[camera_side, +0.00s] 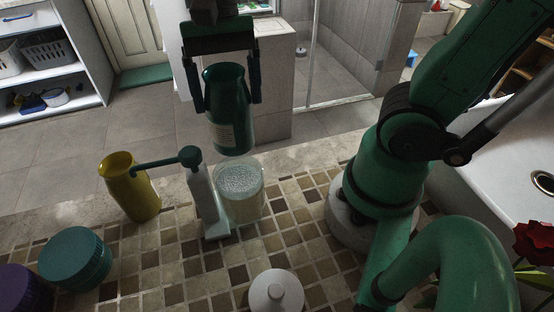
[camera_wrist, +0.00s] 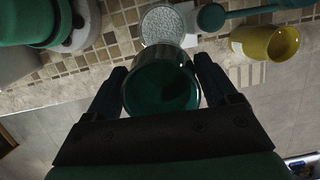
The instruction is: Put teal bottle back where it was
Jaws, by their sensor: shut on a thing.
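The teal bottle (camera_side: 229,108), dark with a pale label, is held upright in the air by my gripper (camera_side: 226,88), which is shut around its upper part. In the wrist view the teal bottle (camera_wrist: 161,85) shows from its top end, between the two fingers of my gripper (camera_wrist: 161,88). In the side view the bottle's base appears just above and behind a glass jar of white grains (camera_side: 239,188). I cannot tell the exact height of the gap.
A yellow bottle (camera_side: 130,186) and a grey dispenser with a teal arm (camera_side: 202,190) stand left of the jar. A teal round container (camera_side: 75,258), a purple one (camera_side: 24,290) and a white lidded pot (camera_side: 276,292) stand nearer. Tiles right of the jar (camera_side: 293,215) are clear.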

